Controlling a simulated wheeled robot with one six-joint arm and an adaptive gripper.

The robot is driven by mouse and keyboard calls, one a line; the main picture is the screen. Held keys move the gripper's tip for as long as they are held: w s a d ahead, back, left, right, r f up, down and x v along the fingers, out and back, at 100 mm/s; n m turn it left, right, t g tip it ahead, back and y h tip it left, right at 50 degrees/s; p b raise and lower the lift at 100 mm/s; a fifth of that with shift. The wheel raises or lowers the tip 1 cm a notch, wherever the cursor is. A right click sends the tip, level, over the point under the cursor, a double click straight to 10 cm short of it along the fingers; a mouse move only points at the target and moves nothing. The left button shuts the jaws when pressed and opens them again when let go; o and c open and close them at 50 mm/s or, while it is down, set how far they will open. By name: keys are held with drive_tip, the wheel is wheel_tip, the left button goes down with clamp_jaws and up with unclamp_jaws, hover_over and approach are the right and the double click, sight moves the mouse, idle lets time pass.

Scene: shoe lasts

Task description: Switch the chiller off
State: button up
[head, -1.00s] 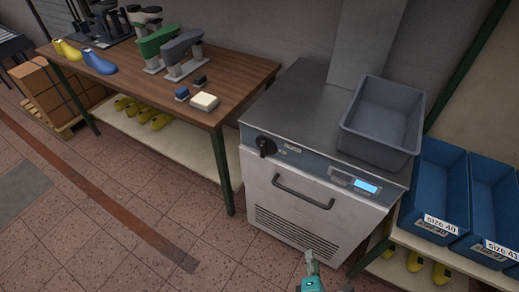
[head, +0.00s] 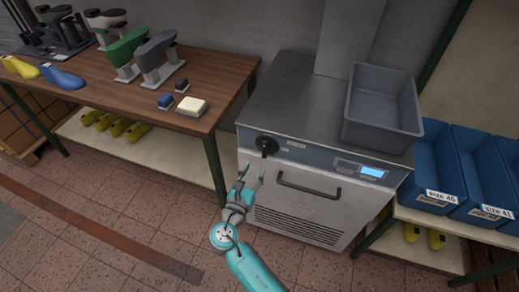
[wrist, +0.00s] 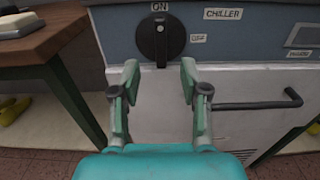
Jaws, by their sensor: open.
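The chiller (head: 262,185) is a steel cabinet with a blue-grey front panel, a black rotary switch at its left, and a lit display (head: 373,172) at its right. In the wrist view the black switch (wrist: 160,38) has its handle vertical. An "ON" label (wrist: 159,6) is above it and an "OFF" label (wrist: 197,38) is to its right. My gripper (head: 252,174) is open and empty in front of the chiller, just below the switch. In the wrist view its fingertips (wrist: 160,75) are spread on both sides below the dial, apparently not touching it.
A door handle (head: 308,189) sticks out right of my gripper. A grey bin (head: 383,134) stands on the chiller. A wooden table (head: 110,88) with shoe lasts and stands is at the left. Blue bins (head: 436,183) are on a shelf at the right.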

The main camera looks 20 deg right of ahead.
sight(264, 149)
drive_tip(key=x, duration=0.9)
drive_tip(key=shift+w+d, duration=0.2)
drive_tip(key=shift+w, duration=0.05)
drive_tip(key=shift+c, duration=0.3)
clamp_jaws()
